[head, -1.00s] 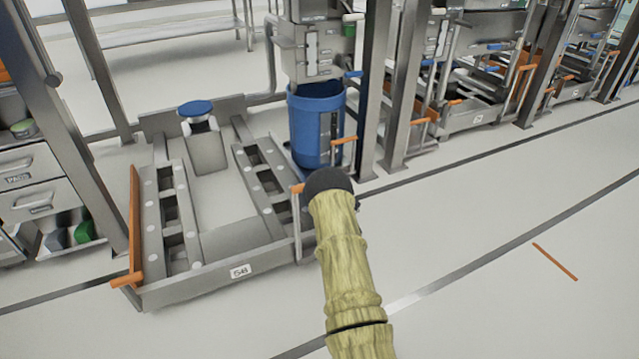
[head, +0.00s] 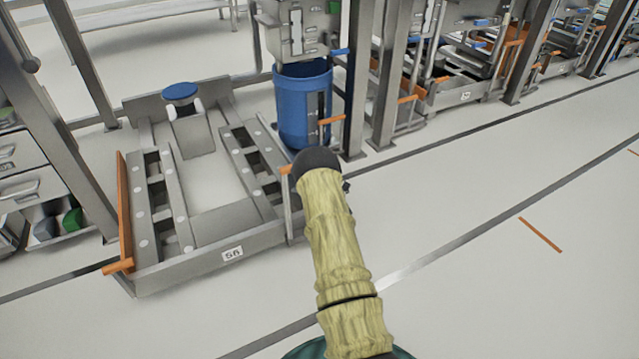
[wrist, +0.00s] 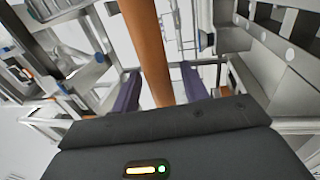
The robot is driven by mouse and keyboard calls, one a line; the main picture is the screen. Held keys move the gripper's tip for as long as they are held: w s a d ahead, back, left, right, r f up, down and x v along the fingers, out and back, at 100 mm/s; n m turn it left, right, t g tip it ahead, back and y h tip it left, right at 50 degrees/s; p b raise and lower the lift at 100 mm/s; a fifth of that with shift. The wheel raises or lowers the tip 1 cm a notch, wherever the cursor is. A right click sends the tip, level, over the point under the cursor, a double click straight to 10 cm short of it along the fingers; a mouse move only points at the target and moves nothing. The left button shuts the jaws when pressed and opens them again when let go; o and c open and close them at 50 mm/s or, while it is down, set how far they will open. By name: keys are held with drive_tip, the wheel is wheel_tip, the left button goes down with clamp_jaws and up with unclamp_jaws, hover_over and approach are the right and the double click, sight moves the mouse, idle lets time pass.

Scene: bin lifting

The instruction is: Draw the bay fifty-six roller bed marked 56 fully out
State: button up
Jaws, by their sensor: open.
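The roller bed (head: 205,248) is a grey low frame with two roller rails, marked with a 56 plate (head: 232,253) on its front edge. It stands out on the floor in front of a post frame. An orange handle bar (head: 124,215) runs along its left side, and a shorter orange handle (head: 287,168) shows at its right side, beside my dark arm joint. In the wrist view my gripper (wrist: 160,72) has its two purple fingers apart, with an orange bar (wrist: 150,40) running between them. Contact cannot be told. The gripper is hidden in the head view.
A blue bin (head: 303,105) stands behind the bed's right rail, under grey equipment beside a steel post (head: 357,80). Drawers (head: 25,165) stand at the left. More bays line the back right. The floor on the right is clear.

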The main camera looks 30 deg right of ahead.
drive_tip(key=p+v, duration=0.4)
drive_tip(key=v, duration=1.2)
drive_tip(key=shift+s+p, duration=0.35)
drive_tip(key=shift+p, duration=0.05)
